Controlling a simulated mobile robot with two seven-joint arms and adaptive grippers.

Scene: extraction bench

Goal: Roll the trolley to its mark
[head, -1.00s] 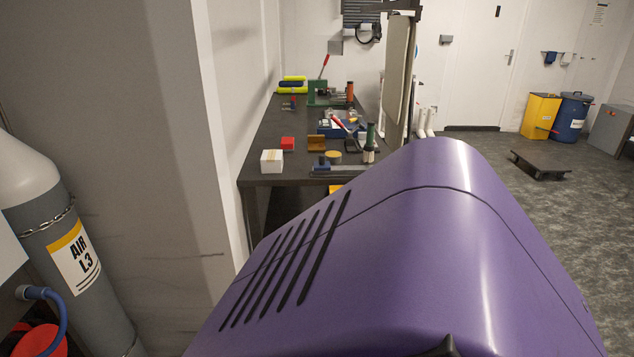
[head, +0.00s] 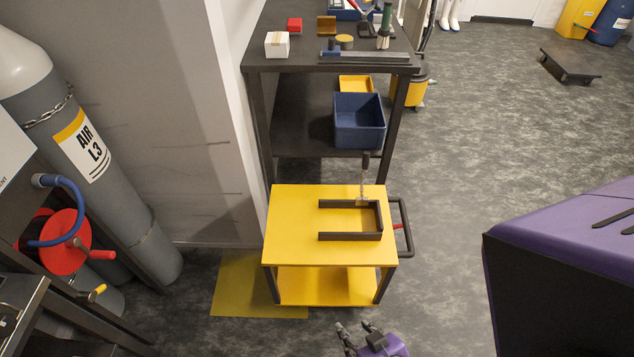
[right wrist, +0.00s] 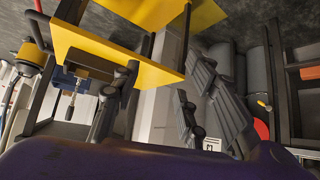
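The yellow trolley (head: 290,225) stands upright at the near end of the bench, with a dark frame holder on its top and a yellow lower shelf. Its dark handle (head: 409,230) with a red part is on its right side. A yellow floor mark (head: 230,290) shows left of the trolley and runs partly behind its left edge. My right gripper (head: 358,330) is open and empty, below the trolley's front right in the head view, apart from the handle. In the right wrist view its fingers (right wrist: 155,88) are spread, with the trolley (right wrist: 95,50) beyond. My left gripper is out of view.
The dark bench (head: 300,85) with tools stands behind the trolley; a blue bin (head: 360,125) sits on its lower shelf. Gas cylinders (head: 95,170) and a red reel (head: 66,242) are at left. A low dolly (head: 570,66) is far right. Grey floor right of the trolley is clear.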

